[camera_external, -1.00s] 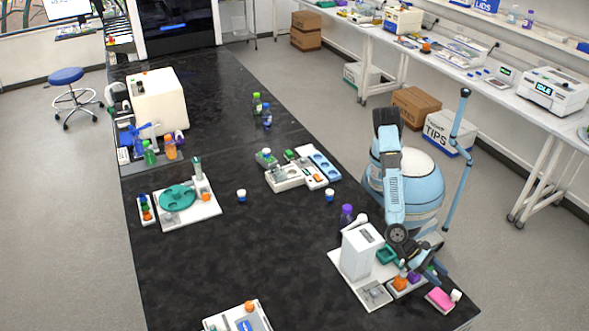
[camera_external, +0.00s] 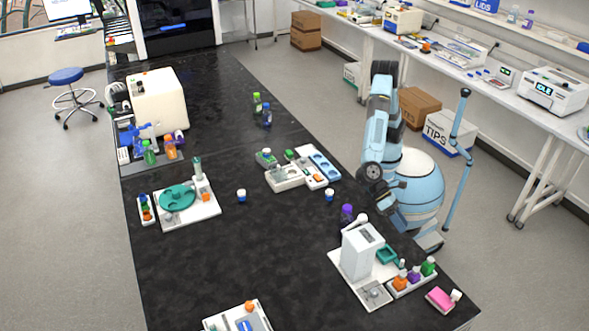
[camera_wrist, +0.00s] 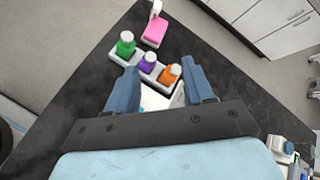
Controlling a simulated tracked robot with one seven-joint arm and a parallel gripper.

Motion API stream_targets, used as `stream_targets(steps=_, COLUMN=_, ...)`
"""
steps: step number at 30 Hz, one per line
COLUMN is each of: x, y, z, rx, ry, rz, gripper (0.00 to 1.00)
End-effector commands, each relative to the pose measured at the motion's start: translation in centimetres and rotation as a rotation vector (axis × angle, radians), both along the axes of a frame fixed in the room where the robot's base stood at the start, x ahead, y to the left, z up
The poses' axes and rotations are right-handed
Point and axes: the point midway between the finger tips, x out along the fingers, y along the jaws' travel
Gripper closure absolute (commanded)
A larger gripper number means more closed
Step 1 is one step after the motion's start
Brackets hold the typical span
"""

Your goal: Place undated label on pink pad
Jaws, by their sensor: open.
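The pink pad (camera_external: 440,298) lies at the near right corner of the black bench, and in the wrist view the pad (camera_wrist: 155,31) is at the top. A small white-topped item (camera_external: 456,295) is at its edge. I cannot make out an undated label for certain in either view. My gripper (camera_wrist: 160,68) is open in the wrist view, with nothing seen held between its fingers. It points toward the tray of bottles, with the pad beyond. In the external view my arm's end is raised left of my body, and the fingers cannot be made out.
An orange bottle (camera_external: 400,281), a purple bottle (camera_external: 414,275) and a green bottle (camera_external: 429,266) stand in a white tray beside the pad.

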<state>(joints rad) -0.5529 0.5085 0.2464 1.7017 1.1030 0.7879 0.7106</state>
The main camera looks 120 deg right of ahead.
Motion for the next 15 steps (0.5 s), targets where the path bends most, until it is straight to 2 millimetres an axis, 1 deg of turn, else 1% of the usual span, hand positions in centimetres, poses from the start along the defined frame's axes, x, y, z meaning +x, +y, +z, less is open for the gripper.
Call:
stream_targets(steps=1, x=0.3, y=-2.2, z=1.5, rx=-0.011, ry=-0.055, rz=0.010, gripper=0.48)
stream_targets(steps=3, x=0.6, y=-5.2, z=2.9, rx=-0.034, ry=-0.128, rz=0.029, gripper=0.48)
stream_targets(steps=5, x=0.7, y=-7.7, z=4.0, rx=-0.053, ry=-0.187, rz=0.046, gripper=0.48)
stream_targets(steps=6, x=0.7, y=-9.3, z=4.7, rx=-0.068, ry=-0.228, rz=0.058, gripper=0.48)
stream_targets(steps=8, x=0.8, y=-11.9, z=5.8, rx=-0.092, ry=-0.286, rz=0.073, gripper=0.48)
stream_targets(steps=10, x=0.6, y=-14.9, z=6.9, rx=-0.122, ry=-0.352, rz=0.092, gripper=0.48)
stream_targets(steps=14, x=-0.1, y=-20.4, z=8.7, rx=-0.183, ry=-0.466, rz=0.127, gripper=0.48)
stream_targets(steps=15, x=-0.4, y=-22.1, z=9.2, rx=-0.204, ry=-0.499, rz=0.138, gripper=0.48)
